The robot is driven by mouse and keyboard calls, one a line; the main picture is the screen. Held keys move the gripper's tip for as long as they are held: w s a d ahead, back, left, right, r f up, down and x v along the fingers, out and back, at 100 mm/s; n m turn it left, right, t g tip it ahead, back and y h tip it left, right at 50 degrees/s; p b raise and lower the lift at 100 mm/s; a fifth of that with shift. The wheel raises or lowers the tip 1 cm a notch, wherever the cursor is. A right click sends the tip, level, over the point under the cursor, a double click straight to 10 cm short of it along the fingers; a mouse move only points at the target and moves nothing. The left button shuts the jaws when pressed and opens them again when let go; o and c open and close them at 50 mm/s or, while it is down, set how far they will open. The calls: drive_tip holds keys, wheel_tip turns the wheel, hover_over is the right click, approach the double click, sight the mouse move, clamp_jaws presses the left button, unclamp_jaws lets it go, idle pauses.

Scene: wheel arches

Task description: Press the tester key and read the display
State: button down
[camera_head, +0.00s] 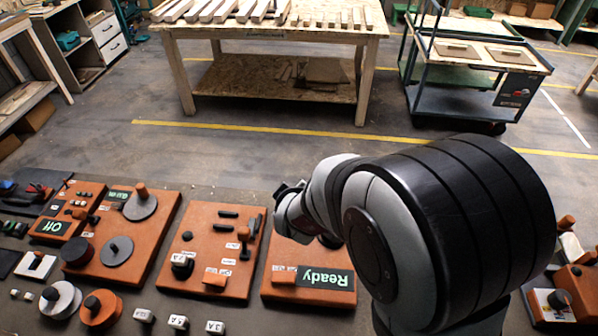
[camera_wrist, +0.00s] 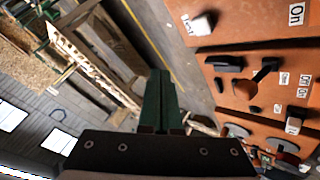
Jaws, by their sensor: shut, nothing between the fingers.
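The tester seems to be the orange panel (camera_head: 277,257) in front of my arm. Its display (camera_head: 322,278) reads "Ready" in green letters, upside down in the head view. In the wrist view, a white key (camera_wrist: 203,24) stands on an orange panel (camera_wrist: 240,18), beside a label that seems to read "Test". In the head view I cannot make out this key; my arm covers part of the panel. My gripper (camera_head: 281,196) is above the panel's far edge. Its green fingers (camera_wrist: 160,100) are shut, empty and apart from the key.
An orange panel (camera_head: 197,240) with switches stands just left of the tester. Further left are panels with a disc (camera_head: 140,206) and an "Off" display (camera_head: 54,227). Loose white blocks (camera_head: 178,322) lie in front. A wooden workbench (camera_head: 280,31) and a cart (camera_head: 470,97) stand beyond open floor.

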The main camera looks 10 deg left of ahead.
wheel_tip(320, 180, down, 8)
drive_tip(key=shift+f, duration=0.1)
idle(0.4)
idle(1.9)
drive_tip(key=shift+f, duration=0.35)
drive_tip(key=shift+f, duration=0.45)
idle(0.4)
drive_tip(key=shift+r, duration=0.9)
drive_tip(key=shift+r, duration=2.5)
